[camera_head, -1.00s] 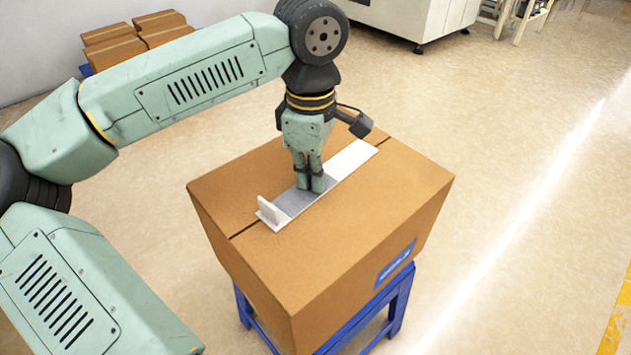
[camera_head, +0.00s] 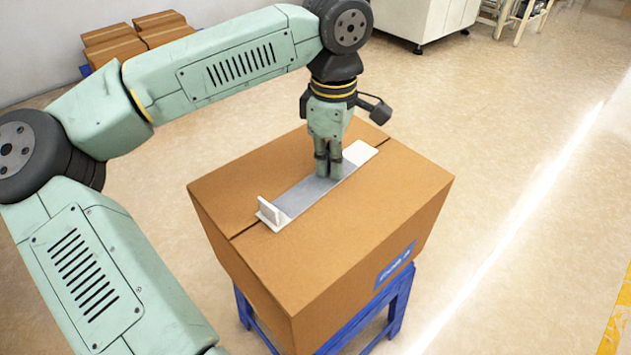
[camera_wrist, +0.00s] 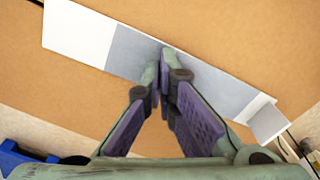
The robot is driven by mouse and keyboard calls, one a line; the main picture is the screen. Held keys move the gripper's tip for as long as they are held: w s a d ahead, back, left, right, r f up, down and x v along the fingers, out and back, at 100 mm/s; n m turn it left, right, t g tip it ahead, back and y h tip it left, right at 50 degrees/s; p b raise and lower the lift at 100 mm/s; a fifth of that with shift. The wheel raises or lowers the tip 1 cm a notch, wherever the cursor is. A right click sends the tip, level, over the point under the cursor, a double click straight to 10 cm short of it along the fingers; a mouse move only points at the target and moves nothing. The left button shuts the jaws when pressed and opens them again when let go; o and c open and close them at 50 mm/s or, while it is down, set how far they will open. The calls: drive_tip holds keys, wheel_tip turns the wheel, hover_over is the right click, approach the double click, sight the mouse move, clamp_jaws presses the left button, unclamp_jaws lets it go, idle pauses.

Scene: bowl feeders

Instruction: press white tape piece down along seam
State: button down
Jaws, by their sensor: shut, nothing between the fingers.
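The tape piece (camera_head: 300,195) lies along the seam on top of a brown cardboard box (camera_head: 330,240). Its middle stretch looks grey, its far end is white, and its near end is white with a small piece standing up (camera_head: 269,211). My gripper (camera_head: 328,176) is shut and empty, pointing down with its fingertips at the tape, toward its far end. In the wrist view, the tape (camera_wrist: 80,32) runs diagonally from upper left to lower right. My fingertips (camera_wrist: 163,70) meet over its grey part. Whether they touch the tape is hard to tell.
The box stands on a blue stand (camera_head: 372,318). Several brown boxes (camera_head: 140,38) sit at the back left. A white machine (camera_head: 425,20) stands at the back. The floor to the right is clear. The bare seam shows beyond the tape's near end.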

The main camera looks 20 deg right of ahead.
sight(358, 153)
drive_tip(key=shift+w+d+f+p, duration=0.15)
drive_tip(key=shift+w+d, duration=0.4)
drive_tip(key=shift+d, duration=0.65)
drive_tip(key=shift+w+d+r+p, duration=0.1)
drive_tip(key=shift+w+d+p, duration=0.15)
drive_tip(key=shift+w+d, duration=0.6)
drive_tip(key=shift+w+d+f+p, duration=0.1)
drive_tip(key=shift+w+d+p, duration=0.15)
drive_tip(key=shift+d, duration=1.25)
wheel_tip(358, 153, up, 7)
drive_tip(key=p, duration=0.5)
